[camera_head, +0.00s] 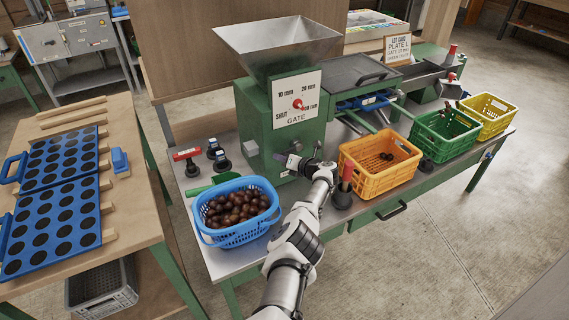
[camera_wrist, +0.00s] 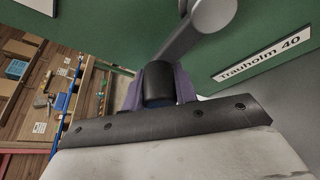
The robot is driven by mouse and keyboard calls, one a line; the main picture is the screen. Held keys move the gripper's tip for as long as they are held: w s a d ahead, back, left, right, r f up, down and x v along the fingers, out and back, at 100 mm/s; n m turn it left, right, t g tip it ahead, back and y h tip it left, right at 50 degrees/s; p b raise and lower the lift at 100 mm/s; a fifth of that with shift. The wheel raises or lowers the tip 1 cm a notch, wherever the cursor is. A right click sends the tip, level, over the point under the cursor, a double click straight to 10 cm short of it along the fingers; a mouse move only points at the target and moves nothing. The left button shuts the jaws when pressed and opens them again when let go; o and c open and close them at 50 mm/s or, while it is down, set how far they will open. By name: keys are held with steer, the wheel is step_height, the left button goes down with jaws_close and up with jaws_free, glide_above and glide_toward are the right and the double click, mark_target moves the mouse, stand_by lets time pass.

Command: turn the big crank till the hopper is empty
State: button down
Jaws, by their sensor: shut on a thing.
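The steel hopper (camera_head: 278,45) sits on the green machine (camera_head: 299,126) in the head view. Its visible inner walls are bare; its bottom is not clear to see. The crank's grey arm (camera_wrist: 190,35) crosses the top of the wrist view and ends in a black handle (camera_wrist: 158,76). My gripper (camera_head: 297,162) is low at the machine's front, its purple fingers (camera_wrist: 183,87) shut around that handle. In the head view the fingers mostly hide the handle.
A blue basket (camera_head: 216,239) full of chestnuts stands left of my arm. An orange crate (camera_head: 378,184) holds a few chestnuts on the right, beside a green crate (camera_head: 444,152) and a yellow crate (camera_head: 487,131). A red-topped tool (camera_head: 347,175) stands close right of my wrist.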

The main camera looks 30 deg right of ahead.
steer(key=shift+a+r+m+t+y+b, duration=0.1)
steer(key=shift+r+m+t+y+b, duration=0.2)
steer(key=shift+r+m+y+b, duration=0.75)
steer(key=shift+r+m+p, duration=0.3)
steer(key=shift+m+p, duration=0.15)
steer(key=shift+p, duration=0.05)
steer(key=c, duration=1.1)
jaws_free()
steer(key=shift+h, duration=0.25)
steer(key=shift+s+r, duration=0.1)
steer(key=shift+s+d+r+p, duration=0.1)
steer(key=shift+s+d+p, duration=0.15)
steer(key=shift+p, duration=0.25)
steer(key=p+v, duration=0.4)
steer(key=v, duration=0.9)
steer(key=shift+a, duration=0.1)
